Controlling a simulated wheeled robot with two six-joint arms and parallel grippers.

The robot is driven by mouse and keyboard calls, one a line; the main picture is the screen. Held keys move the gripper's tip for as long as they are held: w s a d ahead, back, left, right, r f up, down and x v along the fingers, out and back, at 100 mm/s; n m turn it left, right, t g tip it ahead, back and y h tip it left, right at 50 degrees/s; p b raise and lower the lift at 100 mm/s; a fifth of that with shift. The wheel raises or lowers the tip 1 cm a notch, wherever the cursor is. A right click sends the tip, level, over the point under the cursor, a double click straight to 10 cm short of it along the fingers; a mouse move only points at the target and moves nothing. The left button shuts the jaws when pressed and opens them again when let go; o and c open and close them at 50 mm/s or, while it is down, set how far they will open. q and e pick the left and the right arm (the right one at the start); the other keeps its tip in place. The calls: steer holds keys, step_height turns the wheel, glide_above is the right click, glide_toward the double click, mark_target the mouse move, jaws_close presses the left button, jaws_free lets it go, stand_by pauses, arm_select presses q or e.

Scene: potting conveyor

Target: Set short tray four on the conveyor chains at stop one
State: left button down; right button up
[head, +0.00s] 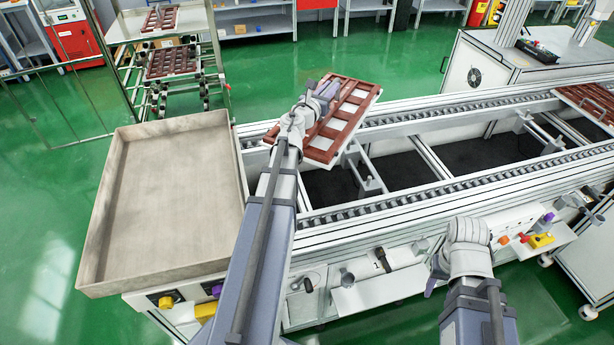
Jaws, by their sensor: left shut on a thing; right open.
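A reddish-brown slatted tray (348,124) is over the left part of the conveyor, spanning toward the far rail. My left gripper (326,92) is shut on this tray near its upper left side, and the arm hides part of it. I cannot tell whether the tray touches the chains or hangs just above them. The near conveyor chain (400,205) and the far chain (430,112) run to the right. My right gripper (432,284) is low at the conveyor's near side, empty and apart from the tray; its fingers are mostly hidden by the wrist.
A large empty grey bin (172,200) adjoins the conveyor's left end. Another brown tray (588,101) sits farther right on the conveyor. A rack at the back left holds brown trays (170,62). Small tools and a yellow part (541,240) lie on the near ledge. The chains between the trays are clear.

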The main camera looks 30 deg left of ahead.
mark_target(327, 119)
arm_select(q)
steer(key=f+n+y+b, duration=0.1)
steer(key=f+y, duration=0.1)
steer(key=f+n+g+y+b, duration=0.1)
steer(key=f+b, duration=0.1)
steer(key=w+f+n+y+b, duration=0.1)
steer(key=f+y, duration=0.1)
steer(key=shift+n+g+y+b, duration=0.3)
steer(key=f+n+g+y+b, duration=0.1)
steer(key=s+f+n+g+y+b, duration=0.1)
steer(key=f+y, duration=0.1)
steer(key=s+f+n+g+y+b, duration=0.1)
steer(key=b, duration=0.1)
steer(key=shift+s+d+f+n+y, duration=0.15)
steer(key=shift+d+n+y, duration=0.05)
steer(key=shift+n+y, duration=0.2)
steer(key=shift+s+d+f+n+g+y+b, duration=0.15)
steer(key=shift+s+f+n+g+y+b, duration=0.3)
steer(key=shift+s+n+g+y+b, duration=0.3)
step_height(327, 119, down, 10)
steer(key=b, duration=0.9)
steer(key=shift+b, duration=0.3)
steer(key=shift+w, duration=0.1)
